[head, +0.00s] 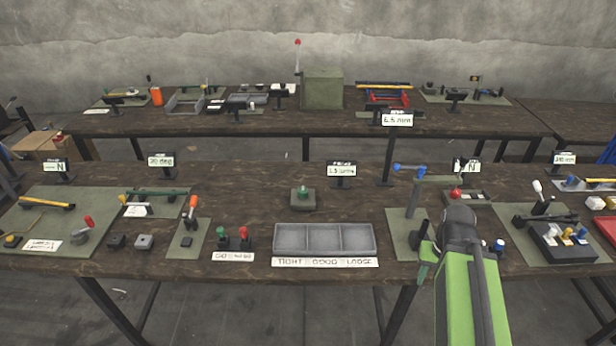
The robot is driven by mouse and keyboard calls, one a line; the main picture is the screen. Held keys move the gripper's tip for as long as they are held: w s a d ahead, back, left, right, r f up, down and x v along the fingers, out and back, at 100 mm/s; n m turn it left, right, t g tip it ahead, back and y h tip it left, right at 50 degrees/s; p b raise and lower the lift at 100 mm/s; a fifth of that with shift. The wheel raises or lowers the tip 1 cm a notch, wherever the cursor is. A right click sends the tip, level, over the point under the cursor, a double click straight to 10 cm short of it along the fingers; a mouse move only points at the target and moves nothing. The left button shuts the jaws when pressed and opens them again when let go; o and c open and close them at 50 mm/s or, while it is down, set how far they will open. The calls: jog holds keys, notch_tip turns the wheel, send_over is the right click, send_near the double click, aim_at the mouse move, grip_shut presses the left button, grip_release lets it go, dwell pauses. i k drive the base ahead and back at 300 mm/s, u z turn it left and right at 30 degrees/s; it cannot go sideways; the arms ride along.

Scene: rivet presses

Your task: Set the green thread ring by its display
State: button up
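A small green ring-like knob (303,191) sits on top of a grey-green block (303,202) in the middle of the front table. It is too small to read any marking on it. A dark display (341,170) with a lit white readout, perhaps 1.5 turns, stands behind it to the right. My arm reaches in from the lower right, and my gripper (425,262) is around its far end, to the right of the block and well apart from it. The wrist hides much of the gripper, so its opening cannot be told.
A grey three-part tray (324,239) lies in front of the block, with a TIGHT, GOOD, LOOSE label before it. Green and red knobs (234,240) stand left of the tray. A blue-handled lever fixture (406,218) stands between the block and my arm. Bare tabletop surrounds the block.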

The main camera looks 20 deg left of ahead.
aim_at(302, 194)
jog(key=u, duration=0.4)
jog(key=i, duration=1.1)
jog(key=u, duration=0.75)
